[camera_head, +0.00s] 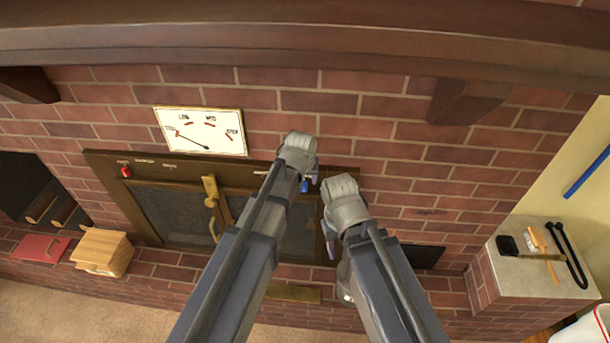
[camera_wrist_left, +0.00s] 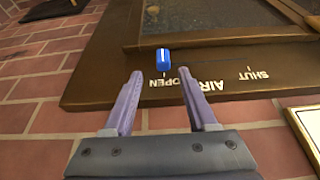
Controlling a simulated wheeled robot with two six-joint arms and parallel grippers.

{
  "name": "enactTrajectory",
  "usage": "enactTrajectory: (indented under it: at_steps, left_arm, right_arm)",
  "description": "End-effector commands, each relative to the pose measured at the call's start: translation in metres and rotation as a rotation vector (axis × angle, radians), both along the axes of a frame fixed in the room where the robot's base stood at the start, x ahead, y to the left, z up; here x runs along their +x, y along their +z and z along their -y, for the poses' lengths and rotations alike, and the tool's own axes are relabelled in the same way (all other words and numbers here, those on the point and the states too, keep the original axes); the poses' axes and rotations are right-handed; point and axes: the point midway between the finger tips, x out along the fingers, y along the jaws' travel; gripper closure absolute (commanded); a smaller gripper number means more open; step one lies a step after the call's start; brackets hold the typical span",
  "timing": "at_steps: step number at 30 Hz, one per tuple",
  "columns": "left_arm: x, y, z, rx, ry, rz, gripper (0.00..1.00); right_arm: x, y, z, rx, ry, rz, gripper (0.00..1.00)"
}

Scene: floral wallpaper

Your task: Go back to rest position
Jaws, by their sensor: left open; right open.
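My left gripper (camera_head: 312,180) is at the upper right part of the dark fireplace frame in the head view. In the left wrist view its two fingers (camera_wrist_left: 159,74) are apart and empty. A small blue knob (camera_wrist_left: 163,60) sits just beyond the fingertips, by the "OPEN" end of an "AIR" scale, with a visible gap to both fingers. The knob also shows in the head view (camera_head: 304,186) beside the left gripper. My right gripper (camera_head: 330,243) is lower and to the right, in front of the fireplace; its fingers are mostly hidden behind its wrist.
The brick fireplace has glass doors with a brass handle (camera_head: 211,190), a red knob (camera_head: 126,171) and a dial plate (camera_head: 201,130) above. A wooden mantel (camera_head: 300,40) overhangs the top. A wooden box (camera_head: 102,252) stands left; a stone ledge (camera_head: 520,285) with tools is right.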

Motion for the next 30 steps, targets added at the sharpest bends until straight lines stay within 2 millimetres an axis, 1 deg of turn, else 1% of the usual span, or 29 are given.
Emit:
enactTrajectory:
  at_steps: [1,6,22,23,25,26,27,29,30]
  left_arm:
    - [-0.004,0.013,0.000,0.000,0.000,0.000,0.43]
    - [-0.009,0.024,0.000,0.000,0.000,0.000,0.43]
    - [-0.011,0.022,0.000,0.001,-0.002,-0.003,0.43]
    - [-0.016,0.020,0.000,0.004,-0.006,-0.010,0.43]
    - [-0.036,0.014,0.000,0.019,-0.027,-0.043,0.43]
    - [-0.049,0.011,0.000,0.030,-0.043,-0.067,0.43]
    - [-0.070,0.005,0.000,0.046,-0.067,-0.104,0.43]
    - [-0.103,-0.002,-0.001,0.074,-0.107,-0.166,0.43]
    - [-0.124,-0.006,-0.002,0.092,-0.134,-0.209,0.43]
  right_arm:
    - [0.000,0.013,0.000,0.000,0.000,0.000,0.50]
    - [0.000,0.024,0.000,0.000,0.001,0.000,0.50]
    - [0.000,0.022,0.000,0.000,0.001,0.000,0.50]
    - [0.000,0.021,0.000,0.000,0.001,0.000,0.50]
    - [0.000,0.018,0.000,0.000,0.001,0.000,0.50]
    - [0.000,0.016,0.000,0.000,0.001,0.000,0.50]
    - [0.000,0.013,0.000,0.000,0.001,0.000,0.50]
    - [0.000,0.009,0.000,0.000,0.000,0.000,0.50]
    - [0.000,0.007,0.000,0.000,0.000,0.000,0.50]
